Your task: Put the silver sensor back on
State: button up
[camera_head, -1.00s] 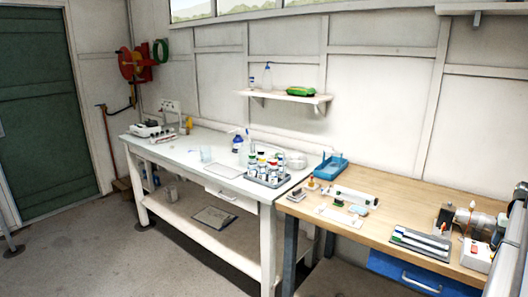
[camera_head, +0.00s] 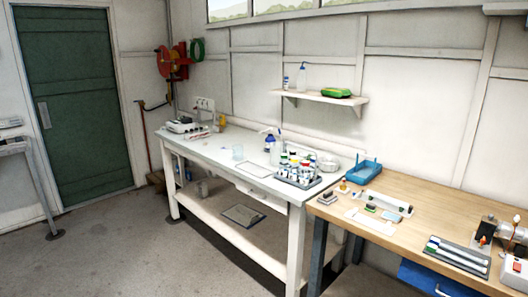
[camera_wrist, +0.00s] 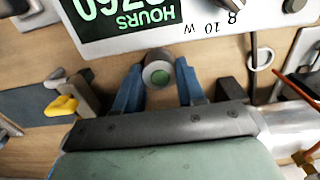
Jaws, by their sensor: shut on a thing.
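In the wrist view, my gripper (camera_wrist: 160,78) has its two blue fingers on either side of a small round silver piece with a green centre, which looks like the silver sensor (camera_wrist: 147,66). The fingers are shut on it, and I see it end-on. A white box (camera_wrist: 215,28) with a dark display reading upside-down "HOURS" and a knob lies just beyond it. I cannot tell whether the sensor touches the box. In the head view, my gripper is out of view. The reactor's silver cylinder (camera_head: 507,236) is at the right edge, partly cut off.
In the wrist view, a yellow-handled part (camera_wrist: 62,105) is at left, a shiny metal tube (camera_wrist: 288,128) at right, with a red rod (camera_wrist: 298,87) near it. The wooden bench (camera_head: 425,208) holds a blue tray (camera_head: 362,172), small parts and a dark mat (camera_head: 455,258).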

jog(key=shift+r, duration=0.1)
jog(key=shift+r, duration=2.15)
jog(key=shift+w+a+r, duration=0.1)
jog(key=shift+w+r, duration=0.15)
jog(key=w+d+r, duration=0.1)
jog(key=w+r, duration=0.2)
jog(key=r, duration=0.3)
jog(key=w+d+r, duration=0.1)
jog(key=w+r, duration=0.2)
jog(key=r, duration=0.4)
jog(key=shift+w+d+r, duration=0.2)
jog(key=shift+d+r, duration=0.1)
jog(key=shift+d, duration=0.1)
jog(key=shift+f, duration=0.1)
jog(key=shift+f, duration=2.8)
